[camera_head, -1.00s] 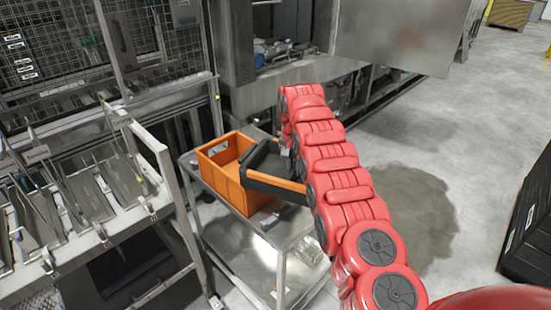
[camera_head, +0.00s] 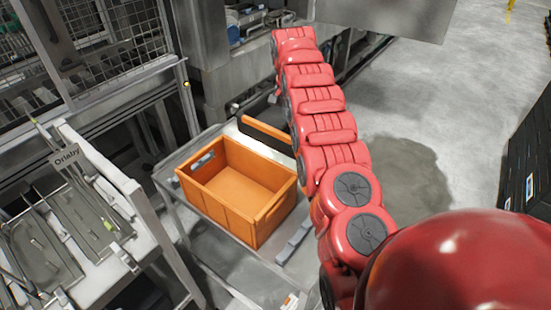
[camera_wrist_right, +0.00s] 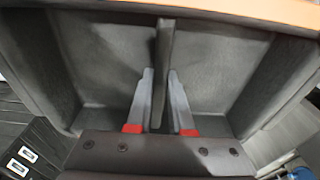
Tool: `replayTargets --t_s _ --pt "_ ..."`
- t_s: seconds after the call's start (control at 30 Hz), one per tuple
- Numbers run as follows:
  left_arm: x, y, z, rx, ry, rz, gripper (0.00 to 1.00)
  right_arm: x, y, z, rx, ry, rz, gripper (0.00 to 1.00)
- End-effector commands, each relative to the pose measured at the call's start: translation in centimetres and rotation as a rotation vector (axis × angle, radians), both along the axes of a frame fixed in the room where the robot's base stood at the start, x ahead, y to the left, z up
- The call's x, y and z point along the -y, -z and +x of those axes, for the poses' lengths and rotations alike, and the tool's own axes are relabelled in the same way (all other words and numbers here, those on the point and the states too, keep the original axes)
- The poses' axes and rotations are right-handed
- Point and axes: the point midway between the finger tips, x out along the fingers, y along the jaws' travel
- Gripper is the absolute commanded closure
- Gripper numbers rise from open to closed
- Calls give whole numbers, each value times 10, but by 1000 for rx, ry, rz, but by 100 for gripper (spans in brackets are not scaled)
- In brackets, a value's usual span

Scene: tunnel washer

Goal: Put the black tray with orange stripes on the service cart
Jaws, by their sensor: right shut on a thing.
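The black tray with orange stripes shows as a narrow dark and orange edge (camera_head: 266,131) just beyond the orange crate in the head view; my right arm hides much of it. In the right wrist view its dark inside and thin middle wall (camera_wrist_right: 164,45) fill the picture. My right gripper (camera_wrist_right: 160,100) has its two grey, red-marked fingers on either side of that wall and is shut on the tray. The service cart (camera_head: 185,152) is grey metal, under the crate and near the tray. I cannot tell whether the tray touches it. My left gripper is not in view.
An open, empty orange crate (camera_head: 238,190) takes up the middle of the cart top. A metal rack with grey trays (camera_head: 80,215) stands at the left. Washer machinery (camera_head: 215,60) stands behind. Black stacked crates (camera_head: 528,155) are at the right edge; open floor lies between.

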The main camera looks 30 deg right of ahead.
Motion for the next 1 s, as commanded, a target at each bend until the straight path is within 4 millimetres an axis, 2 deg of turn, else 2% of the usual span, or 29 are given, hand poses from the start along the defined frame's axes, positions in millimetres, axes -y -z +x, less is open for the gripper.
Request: replayTargets --t_s 0.03,0.3,0.37,0.5,0.6,0.83,1.0 --pt "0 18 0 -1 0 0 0 0 19 0 -1 1 1 100" --pt "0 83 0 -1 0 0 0 3 86 -2 -3 2 1 100" --pt "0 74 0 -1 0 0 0 3 87 -2 -5 4 -1 100" --pt "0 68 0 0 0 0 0 1 112 -2 -7 1 1 100" --pt "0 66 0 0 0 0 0 -1 127 0 -3 -2 2 100" --pt "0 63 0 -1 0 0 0 0 146 -1 -4 0 2 100" --pt "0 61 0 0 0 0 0 -1 172 -1 -3 -1 2 100"
